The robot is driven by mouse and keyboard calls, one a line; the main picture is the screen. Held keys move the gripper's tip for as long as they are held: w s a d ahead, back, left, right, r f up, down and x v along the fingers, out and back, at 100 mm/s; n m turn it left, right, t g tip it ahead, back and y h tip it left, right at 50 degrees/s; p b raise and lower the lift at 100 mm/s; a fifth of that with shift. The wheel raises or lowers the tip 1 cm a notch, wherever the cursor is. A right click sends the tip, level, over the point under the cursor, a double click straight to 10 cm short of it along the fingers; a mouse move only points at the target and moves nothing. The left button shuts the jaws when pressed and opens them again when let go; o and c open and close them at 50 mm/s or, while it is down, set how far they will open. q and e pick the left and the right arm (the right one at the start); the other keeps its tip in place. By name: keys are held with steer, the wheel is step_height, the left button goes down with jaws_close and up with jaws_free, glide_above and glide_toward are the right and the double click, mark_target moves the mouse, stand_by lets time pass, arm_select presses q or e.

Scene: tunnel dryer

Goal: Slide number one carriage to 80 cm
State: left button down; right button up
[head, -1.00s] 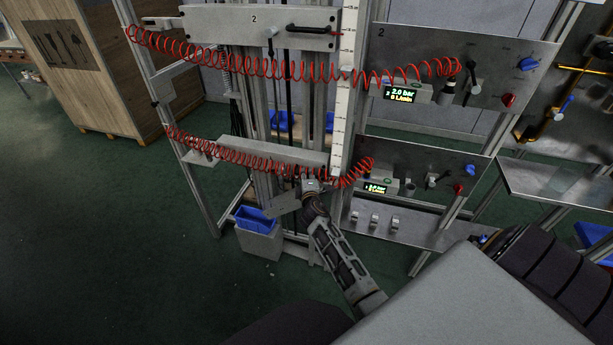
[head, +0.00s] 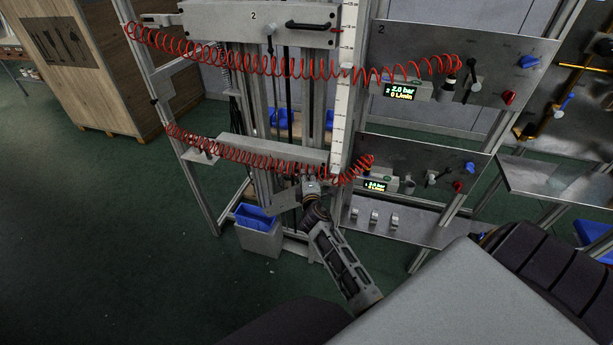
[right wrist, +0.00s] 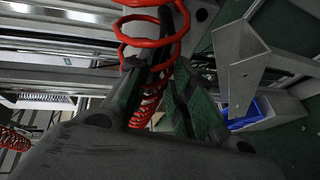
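The lower carriage (head: 270,151), a grey horizontal box on the vertical rails, hangs below the upper carriage (head: 258,17) marked 2. No number shows on the lower one; a red coiled hose (head: 235,158) covers much of its front. A white vertical scale (head: 344,105) stands at the carriages' right ends; its figures are too small to read. My right gripper (head: 311,186) is just below the lower carriage's right end. In the right wrist view, its dark fingers (right wrist: 171,72) are close to a dark bar and the red coil; contact is unclear. My left gripper is out of view.
Panels with displays (head: 376,184), knobs and levers stand to the right. A blue bin (head: 254,217) sits on a grey box below the carriage. A wooden crate (head: 85,60) stands at the back left. The green floor at left is clear.

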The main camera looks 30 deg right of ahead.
steer(key=v, duration=0.9)
steer(key=shift+f, duration=0.1)
stand_by(0.7)
